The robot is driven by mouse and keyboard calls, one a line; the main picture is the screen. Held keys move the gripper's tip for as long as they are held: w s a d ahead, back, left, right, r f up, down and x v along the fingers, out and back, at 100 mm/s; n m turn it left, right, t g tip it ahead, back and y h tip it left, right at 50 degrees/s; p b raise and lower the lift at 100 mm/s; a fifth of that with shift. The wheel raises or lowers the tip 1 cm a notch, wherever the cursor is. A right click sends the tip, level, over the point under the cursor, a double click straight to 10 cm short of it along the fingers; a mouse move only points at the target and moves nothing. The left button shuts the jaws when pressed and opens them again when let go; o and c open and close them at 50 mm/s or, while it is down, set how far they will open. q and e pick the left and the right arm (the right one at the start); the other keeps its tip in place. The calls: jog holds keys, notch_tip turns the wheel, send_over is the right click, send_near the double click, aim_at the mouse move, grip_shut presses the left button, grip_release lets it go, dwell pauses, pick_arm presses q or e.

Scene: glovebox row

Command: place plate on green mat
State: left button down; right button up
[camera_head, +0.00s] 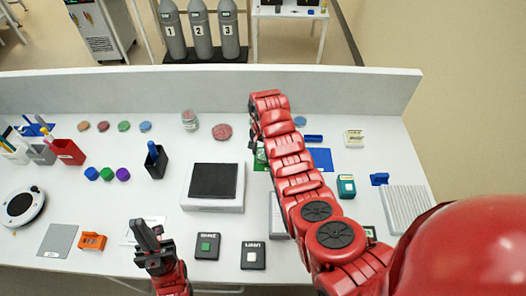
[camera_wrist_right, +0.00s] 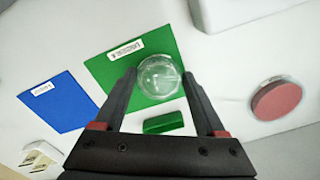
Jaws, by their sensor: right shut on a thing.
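The plate, a clear round dish (camera_wrist_right: 160,77), is between the fingertips of my right gripper (camera_wrist_right: 162,82) in the right wrist view. The gripper is shut on it. The dish appears over the right part of the green mat (camera_wrist_right: 120,72); I cannot tell whether it touches the mat.
A green block (camera_wrist_right: 163,123) lies close to the mat's edge. A blue mat (camera_wrist_right: 60,101) lies left of the green one. A grey-white device (camera_head: 211,207) stands left of my right arm.

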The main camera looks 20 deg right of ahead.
jog(key=shift+f, duration=0.55)
jog(key=o, duration=1.3)
